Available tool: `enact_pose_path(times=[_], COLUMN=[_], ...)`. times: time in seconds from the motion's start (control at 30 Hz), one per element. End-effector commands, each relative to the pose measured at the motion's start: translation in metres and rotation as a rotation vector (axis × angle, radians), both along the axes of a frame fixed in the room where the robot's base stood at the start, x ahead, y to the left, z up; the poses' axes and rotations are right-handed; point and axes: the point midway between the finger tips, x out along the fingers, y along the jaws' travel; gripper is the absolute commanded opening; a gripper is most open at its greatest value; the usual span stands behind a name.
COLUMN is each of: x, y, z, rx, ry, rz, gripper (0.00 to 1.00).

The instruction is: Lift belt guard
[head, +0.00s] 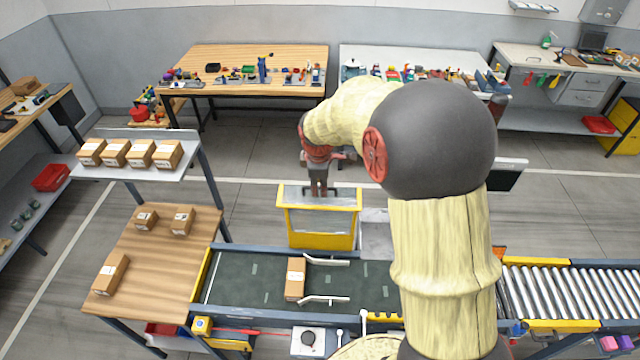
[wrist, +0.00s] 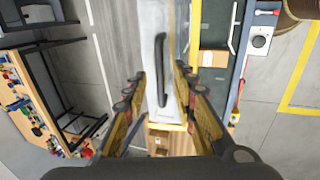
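The belt guard (head: 320,241) is a yellow frame with clear panels, standing upright just behind the dark conveyor belt in the head view. It also shows in the wrist view as a pale strip (wrist: 151,22) with a yellow edge. A dark bar handle (wrist: 160,72) runs along its top. My gripper (head: 319,191) is over the top of the guard, pointing down. In the wrist view my gripper (wrist: 160,78) is open, with one finger on each side of the handle. I see gaps between the fingers and the handle; their exact height difference is unclear.
A carton (head: 295,279) sits on the conveyor (head: 237,279) between white guide rails (head: 325,299). A roller conveyor (head: 560,293) continues at the right. A wooden packing table (head: 150,255) with cartons stands at the left. Workbenches line the back wall. Open floor lies behind the guard.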

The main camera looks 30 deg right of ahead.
Motion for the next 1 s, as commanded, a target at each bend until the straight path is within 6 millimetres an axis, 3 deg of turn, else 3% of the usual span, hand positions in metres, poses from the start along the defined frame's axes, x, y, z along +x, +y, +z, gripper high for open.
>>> enact_pose_path(times=[0.47,1.0], x=[-0.0002,0.0], y=[0.0001,0.0001], z=[0.0001,0.0003], rx=[0.0,0.0], ry=[0.0,0.0], rz=[0.001,0.0], gripper=[0.0,0.0])
